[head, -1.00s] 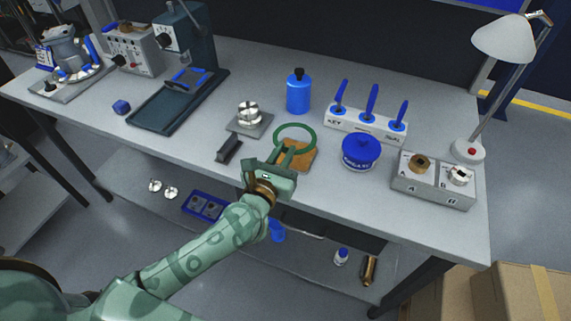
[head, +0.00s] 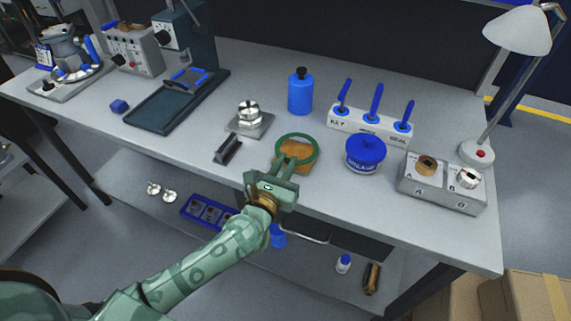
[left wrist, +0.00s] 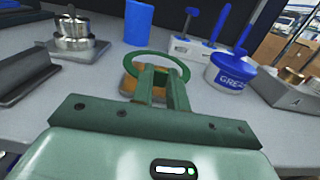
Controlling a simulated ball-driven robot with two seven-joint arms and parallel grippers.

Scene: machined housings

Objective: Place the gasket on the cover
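The gasket appears as a green ring (head: 297,137); it also shows in the left wrist view (left wrist: 158,53). My left gripper (head: 286,175) holds it by its near rim, between two fingers (left wrist: 160,88) with a gap between them. The ring overlaps a flat tan-brown piece (head: 294,153) on the bench, which also shows in the left wrist view (left wrist: 133,86). I cannot tell whether they touch. A stepped silver part (head: 249,112) sits on a grey square plate. The frames do not make clear which piece is the cover. My right gripper is not in view.
A dark block (head: 228,149) lies left of the ring. A blue bottle (head: 300,92) stands behind, with a holder of blue-handled tools (head: 368,128). A blue grease tub (head: 365,155) and a grey block (head: 440,187) stand to the right.

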